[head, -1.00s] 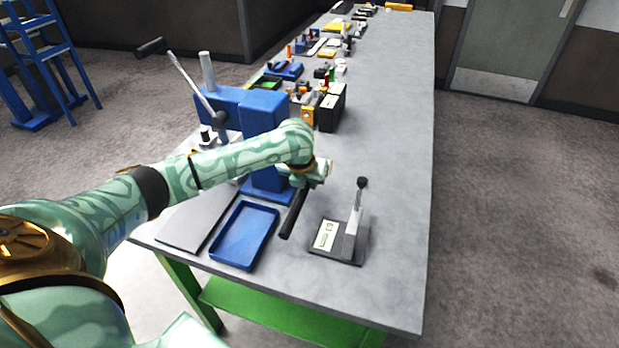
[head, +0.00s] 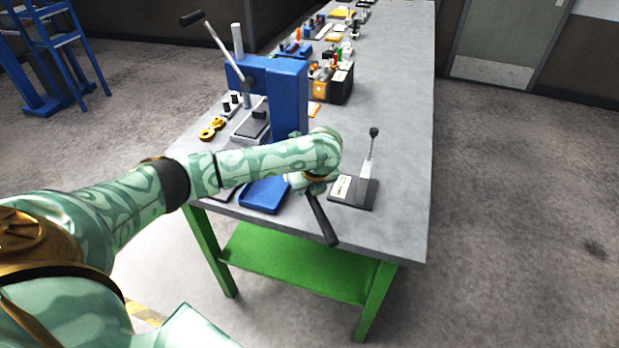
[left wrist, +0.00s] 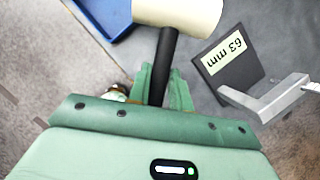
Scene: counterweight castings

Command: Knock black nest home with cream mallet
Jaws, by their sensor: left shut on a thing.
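My left gripper (head: 316,182) is shut on the black handle of the cream mallet. In the head view the handle (head: 321,220) slants down across the bench's front edge, and my arm and gripper hide most of the head. In the left wrist view the cream head (left wrist: 180,12) shows beyond the fingers (left wrist: 163,88), clear of any black part. A dark block (head: 253,126) sits on a pale-edged plate beside the blue press (head: 284,95); I cannot tell if it is the black nest. My right gripper is not in view.
A blue tray (head: 264,196) lies at the bench's front, partly behind my arm. A black base marked 63 mm, with a metal lever (head: 366,160), stands right of my gripper. Orange rings (head: 211,128) lie left of the press. The bench's right side (head: 400,150) is clear.

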